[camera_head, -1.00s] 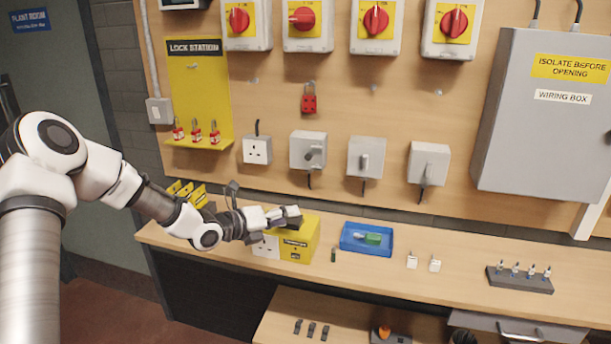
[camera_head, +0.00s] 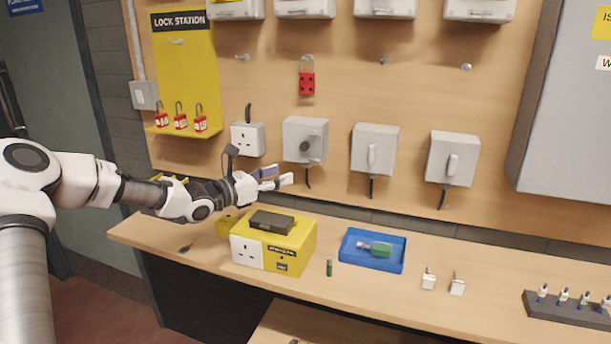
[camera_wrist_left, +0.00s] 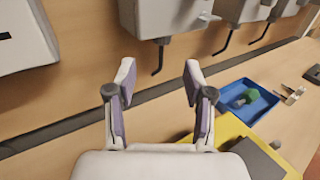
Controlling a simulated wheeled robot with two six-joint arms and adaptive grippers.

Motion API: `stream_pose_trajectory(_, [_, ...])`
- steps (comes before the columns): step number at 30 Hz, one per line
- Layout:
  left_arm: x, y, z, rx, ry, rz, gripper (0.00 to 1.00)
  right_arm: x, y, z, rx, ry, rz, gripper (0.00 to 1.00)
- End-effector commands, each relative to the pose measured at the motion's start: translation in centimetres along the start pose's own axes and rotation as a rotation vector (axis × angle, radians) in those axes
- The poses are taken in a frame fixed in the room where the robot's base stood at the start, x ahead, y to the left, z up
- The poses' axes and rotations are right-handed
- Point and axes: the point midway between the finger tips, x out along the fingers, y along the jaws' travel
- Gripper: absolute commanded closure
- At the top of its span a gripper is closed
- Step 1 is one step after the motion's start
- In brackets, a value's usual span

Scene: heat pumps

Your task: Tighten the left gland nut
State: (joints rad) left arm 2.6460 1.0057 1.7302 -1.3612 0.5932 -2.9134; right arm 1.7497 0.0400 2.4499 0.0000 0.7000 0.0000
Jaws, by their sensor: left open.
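Three grey switch boxes hang in a row on the board, each with a dark cable below. The left switch box (camera_head: 322,140) has a round dark knob; its gland nut (camera_head: 307,168) is small, at the cable entry underneath, and partly hard to make out. In the left wrist view the gland nut (camera_wrist_left: 162,42) shows under a grey box, with a bent cable (camera_wrist_left: 157,60) below. My left gripper (camera_head: 281,176) is open and empty, just below and left of that gland, fingers pointing right. It also shows in the left wrist view (camera_wrist_left: 156,88). My right gripper is out of view.
Below the gripper stands a yellow socket box (camera_head: 300,245) with a dark block (camera_head: 271,222) on top. A lock station (camera_head: 186,70) hangs at left.

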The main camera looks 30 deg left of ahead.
Motion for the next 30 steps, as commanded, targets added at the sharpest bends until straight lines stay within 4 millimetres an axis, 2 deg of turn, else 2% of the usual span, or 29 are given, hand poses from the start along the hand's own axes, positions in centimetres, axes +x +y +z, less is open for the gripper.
stream_pose_trajectory(12, [6.8,-0.1,0.2,0.003,0.003,-0.002,0.47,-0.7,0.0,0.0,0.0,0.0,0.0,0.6])
stream_pose_trajectory(16, [7.5,-0.1,0.1,0.0,0.001,-0.002,0.47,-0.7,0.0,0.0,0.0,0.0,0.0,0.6])
stream_pose_trajectory(22, [7.5,-0.1,0.2,-0.001,0.0,-0.002,0.47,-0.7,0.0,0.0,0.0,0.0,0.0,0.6])
stream_pose_trajectory(26, [7.5,-0.1,0.2,-0.001,0.0,-0.002,0.94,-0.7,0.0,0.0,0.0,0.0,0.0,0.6])
stream_pose_trajectory(27, [7.5,-0.1,0.1,-0.001,0.0,-0.002,1.0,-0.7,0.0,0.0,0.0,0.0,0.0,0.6])
stream_pose_trajectory(30, [7.5,-0.1,0.1,0.0,0.0,-0.002,1.0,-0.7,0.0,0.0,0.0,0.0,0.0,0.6])
